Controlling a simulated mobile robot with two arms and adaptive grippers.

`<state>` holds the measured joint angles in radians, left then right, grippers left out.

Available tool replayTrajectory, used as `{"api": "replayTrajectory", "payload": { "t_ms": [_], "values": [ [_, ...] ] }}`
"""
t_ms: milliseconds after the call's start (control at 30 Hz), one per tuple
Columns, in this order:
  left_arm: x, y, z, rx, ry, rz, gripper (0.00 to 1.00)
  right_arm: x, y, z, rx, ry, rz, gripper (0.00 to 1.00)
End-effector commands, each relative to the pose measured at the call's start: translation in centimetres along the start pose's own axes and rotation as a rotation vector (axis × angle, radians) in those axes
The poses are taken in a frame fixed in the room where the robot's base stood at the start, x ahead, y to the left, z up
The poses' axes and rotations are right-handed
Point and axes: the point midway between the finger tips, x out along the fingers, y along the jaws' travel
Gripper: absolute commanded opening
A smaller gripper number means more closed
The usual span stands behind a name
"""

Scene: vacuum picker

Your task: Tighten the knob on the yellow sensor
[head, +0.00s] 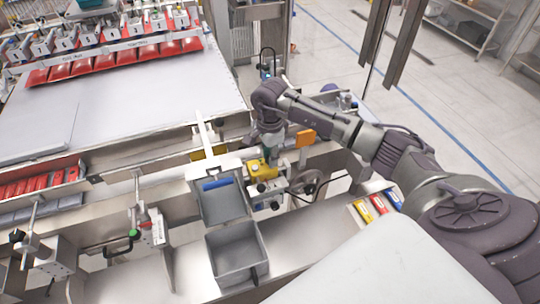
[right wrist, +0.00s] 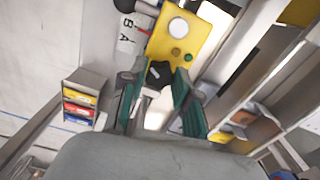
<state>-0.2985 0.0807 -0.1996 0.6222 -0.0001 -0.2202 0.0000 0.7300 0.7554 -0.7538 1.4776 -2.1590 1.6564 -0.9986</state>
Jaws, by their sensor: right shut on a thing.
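The yellow sensor (head: 262,168) sits on the machine's metal frame just right of the grey chute, near the middle of the head view. In the right wrist view the yellow sensor (right wrist: 184,33) is a flat yellow face with a round white disc and a small green button. A black knob (right wrist: 159,74) is at its near edge. My right gripper (head: 268,150) reaches down at the sensor from behind. In the right wrist view its green-padded fingers (right wrist: 157,80) lie on either side of the knob and are shut on it. My left gripper is not in view.
A grey bin (head: 236,275) lies below the chute. An orange plate (head: 305,138) stands close right of my right gripper. Red, yellow and blue boxes (head: 377,204) lie in a holder at the right. A broad grey table (head: 150,95) fills the upper left.

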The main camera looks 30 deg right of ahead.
Motion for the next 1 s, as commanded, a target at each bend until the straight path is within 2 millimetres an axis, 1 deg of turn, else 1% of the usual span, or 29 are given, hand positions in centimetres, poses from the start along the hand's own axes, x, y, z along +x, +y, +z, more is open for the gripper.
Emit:
{"api": "replayTrajectory", "payload": {
  "t_ms": [267,600,1000],
  "values": [
    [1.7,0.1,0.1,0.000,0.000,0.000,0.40,0.3,-0.1,0.0,0.163,0.000,-0.001,0.00],
    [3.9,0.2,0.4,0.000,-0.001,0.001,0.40,0.3,-0.1,-0.1,0.480,0.000,-0.001,0.00],
    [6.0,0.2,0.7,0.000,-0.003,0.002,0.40,0.2,-0.1,-0.1,0.860,0.001,-0.001,0.00]
  ]
}}
